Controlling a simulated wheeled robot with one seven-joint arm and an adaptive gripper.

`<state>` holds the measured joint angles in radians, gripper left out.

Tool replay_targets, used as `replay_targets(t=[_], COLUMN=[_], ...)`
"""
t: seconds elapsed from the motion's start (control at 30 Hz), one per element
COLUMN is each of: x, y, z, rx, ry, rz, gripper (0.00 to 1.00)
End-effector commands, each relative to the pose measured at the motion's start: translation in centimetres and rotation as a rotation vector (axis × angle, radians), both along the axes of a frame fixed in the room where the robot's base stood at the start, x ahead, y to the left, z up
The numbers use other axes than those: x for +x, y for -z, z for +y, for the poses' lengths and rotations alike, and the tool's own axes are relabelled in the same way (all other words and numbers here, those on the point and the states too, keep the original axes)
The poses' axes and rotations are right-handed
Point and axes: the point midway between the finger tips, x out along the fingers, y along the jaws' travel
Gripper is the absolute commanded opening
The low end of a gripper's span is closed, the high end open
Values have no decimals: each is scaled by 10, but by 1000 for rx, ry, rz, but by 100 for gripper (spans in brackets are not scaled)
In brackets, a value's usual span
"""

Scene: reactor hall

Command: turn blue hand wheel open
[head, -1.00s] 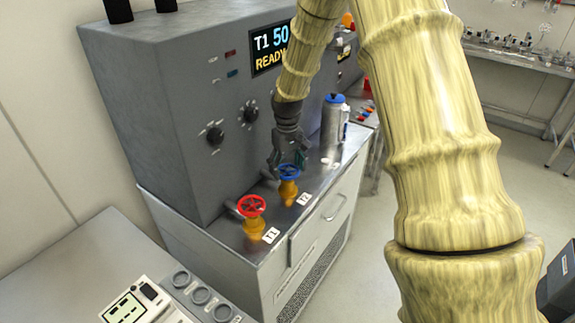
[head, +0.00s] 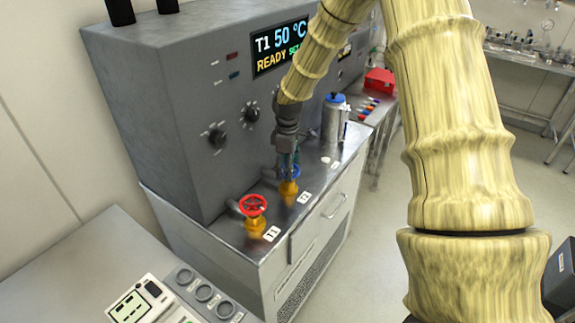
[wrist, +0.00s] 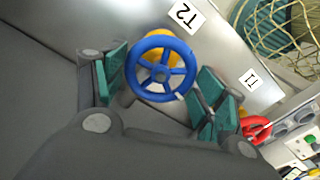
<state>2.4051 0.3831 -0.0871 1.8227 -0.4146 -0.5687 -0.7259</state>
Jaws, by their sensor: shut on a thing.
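The blue hand wheel (wrist: 160,73) sits on a yellow valve body (head: 289,189) behind the T2 label (head: 304,198). In the wrist view its round rim and spokes show between my teal finger pads. My gripper (wrist: 161,80) is shut on the wheel, with one finger on each side of the rim. In the head view my gripper (head: 288,163) points down onto the wheel and hides most of it. The turn of the wheel cannot be read.
A red hand wheel (head: 253,205) on a yellow valve stands at the left, by the T1 label (head: 271,233). A silver jug with a blue lid (head: 334,117) stands at the right. The grey cabinet (head: 190,100) with knobs and a display rises close behind.

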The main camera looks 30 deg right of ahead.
Motion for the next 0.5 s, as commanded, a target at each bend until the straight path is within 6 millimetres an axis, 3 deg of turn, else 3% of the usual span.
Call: replay_targets(t=[0.5], x=[-1], y=[0], z=[-2], rx=[-3], ry=[-87], rz=[2], gripper=[47])
